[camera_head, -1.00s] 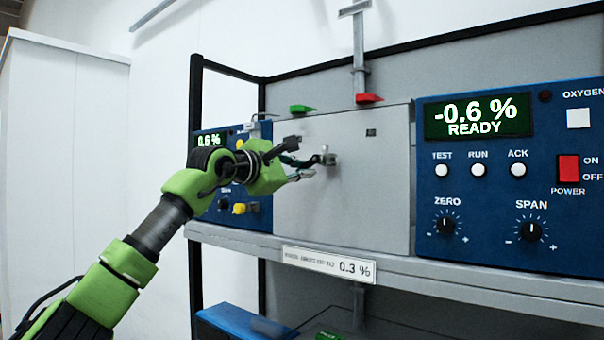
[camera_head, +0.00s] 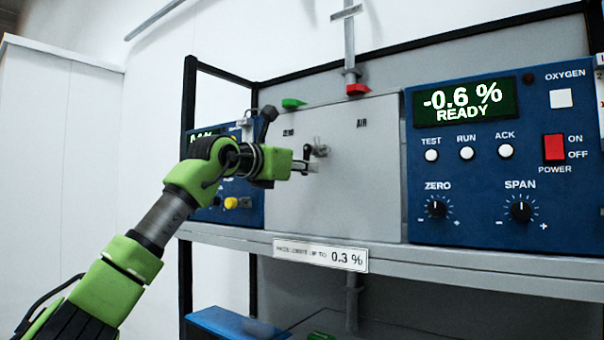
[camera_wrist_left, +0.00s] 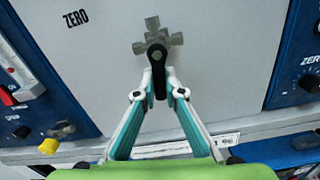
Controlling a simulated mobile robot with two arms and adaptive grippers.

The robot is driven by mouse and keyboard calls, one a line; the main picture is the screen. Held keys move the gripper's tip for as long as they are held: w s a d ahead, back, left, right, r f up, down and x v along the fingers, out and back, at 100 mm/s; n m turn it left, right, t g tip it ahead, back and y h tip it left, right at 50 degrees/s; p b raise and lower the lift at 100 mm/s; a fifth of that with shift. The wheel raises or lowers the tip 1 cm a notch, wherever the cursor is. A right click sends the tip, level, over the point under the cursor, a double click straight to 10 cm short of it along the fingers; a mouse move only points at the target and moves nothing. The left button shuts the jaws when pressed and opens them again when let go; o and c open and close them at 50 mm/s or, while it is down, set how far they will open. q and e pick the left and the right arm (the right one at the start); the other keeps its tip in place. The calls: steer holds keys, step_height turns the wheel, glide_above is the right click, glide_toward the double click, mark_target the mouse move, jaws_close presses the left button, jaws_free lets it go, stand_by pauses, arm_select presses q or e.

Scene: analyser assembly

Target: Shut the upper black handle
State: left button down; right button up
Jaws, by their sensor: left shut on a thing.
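The black handle (camera_wrist_left: 157,62) sits on a grey cross-shaped valve (camera_wrist_left: 152,24) on the light panel. In the left wrist view it points down from the valve, between my fingers. In the head view the black handle (camera_head: 307,152) is small and partly hidden by my gripper, beside the grey valve (camera_head: 321,149). My left gripper (camera_head: 309,166) is shut on the handle; its fingertips (camera_wrist_left: 160,80) lie on both sides of it. My right gripper is not in view.
A green handle (camera_head: 293,103) and a red handle (camera_head: 358,89) stand at the panel's top edge. A blue analyser (camera_head: 470,220) is to the right, another blue unit (camera_head: 215,207) behind my arm. A shelf edge (camera_head: 420,258) runs below.

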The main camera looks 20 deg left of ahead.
arm_select(q)
steer(key=shift+s+d+n+b, duration=0.1)
steer(key=shift+d+n+b, duration=0.25)
steer(key=shift+n, duration=0.45)
steer(key=c, duration=2.1)
jaws_free()
steer(key=shift+a, duration=0.1)
steer(key=v, duration=1.2)
